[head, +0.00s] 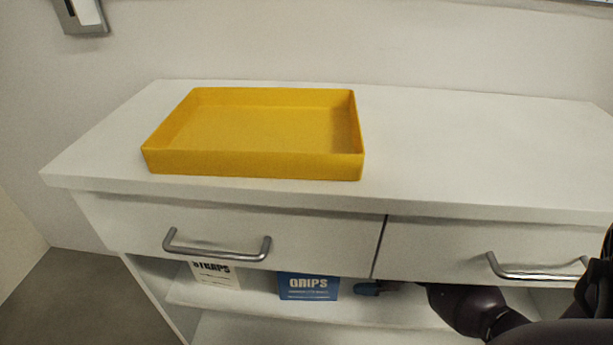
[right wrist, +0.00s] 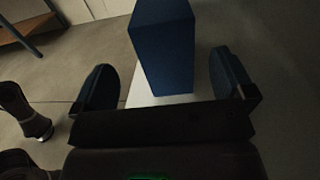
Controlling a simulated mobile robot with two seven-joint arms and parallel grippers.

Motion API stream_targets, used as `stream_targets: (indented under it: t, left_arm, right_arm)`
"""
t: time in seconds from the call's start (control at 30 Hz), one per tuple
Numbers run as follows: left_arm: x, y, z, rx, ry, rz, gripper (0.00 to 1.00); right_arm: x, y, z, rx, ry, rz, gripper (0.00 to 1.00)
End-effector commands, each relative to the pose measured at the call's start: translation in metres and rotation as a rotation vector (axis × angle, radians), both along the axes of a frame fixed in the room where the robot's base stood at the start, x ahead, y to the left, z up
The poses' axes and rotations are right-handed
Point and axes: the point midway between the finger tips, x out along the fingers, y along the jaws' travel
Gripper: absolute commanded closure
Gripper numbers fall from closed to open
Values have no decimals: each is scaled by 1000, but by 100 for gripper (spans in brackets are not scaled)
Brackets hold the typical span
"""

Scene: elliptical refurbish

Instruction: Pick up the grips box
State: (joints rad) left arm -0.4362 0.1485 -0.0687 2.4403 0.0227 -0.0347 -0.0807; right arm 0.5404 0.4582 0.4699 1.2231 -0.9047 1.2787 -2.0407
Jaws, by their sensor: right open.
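The grips box (head: 308,286) is blue with white lettering and stands on the open shelf under the drawers in the head view. Its upper part is hidden by the drawer front. In the right wrist view a plain dark blue side of the box (right wrist: 162,48) shows between the fingers of my right gripper (right wrist: 164,80). The fingers are open, with a gap on each side of the box. In the head view only a blue fingertip of my right gripper (head: 368,288) shows, just right of the box. My left gripper is not in view.
A white straps box (head: 215,273) stands left of the grips box on the shelf (head: 255,304). Drawer fronts with metal handles (head: 217,250) overhang the shelf. An empty yellow tray (head: 255,166) sits on the white countertop (head: 470,150), whose right side is clear.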

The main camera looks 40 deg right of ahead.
Motion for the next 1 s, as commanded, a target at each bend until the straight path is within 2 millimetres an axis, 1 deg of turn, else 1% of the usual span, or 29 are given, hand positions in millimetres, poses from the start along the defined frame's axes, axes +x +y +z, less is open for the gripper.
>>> stream_targets:
  t: [0.03,0.1,0.2,0.37,0.47,0.7,0.8,0.97,1.0]
  left_arm:
    - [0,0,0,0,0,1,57]
    - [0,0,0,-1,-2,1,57]
    - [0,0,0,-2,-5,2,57]
    - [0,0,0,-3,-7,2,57]
    - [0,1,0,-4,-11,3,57]
    - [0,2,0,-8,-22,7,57]
    - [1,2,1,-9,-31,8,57]
    - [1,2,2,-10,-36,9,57]
    - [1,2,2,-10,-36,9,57]
  right_arm:
    - [6,6,0,1,-1,2,0]
    - [13,13,0,1,-1,1,0]
    - [20,20,0,0,-1,2,0]
    - [25,25,1,1,1,1,0]
    - [33,32,3,2,-1,1,0]
    - [56,53,7,1,0,2,0]
    - [60,56,7,1,1,0,0]
    - [60,56,7,1,2,0,0]
    - [60,56,7,0,1,0,2]
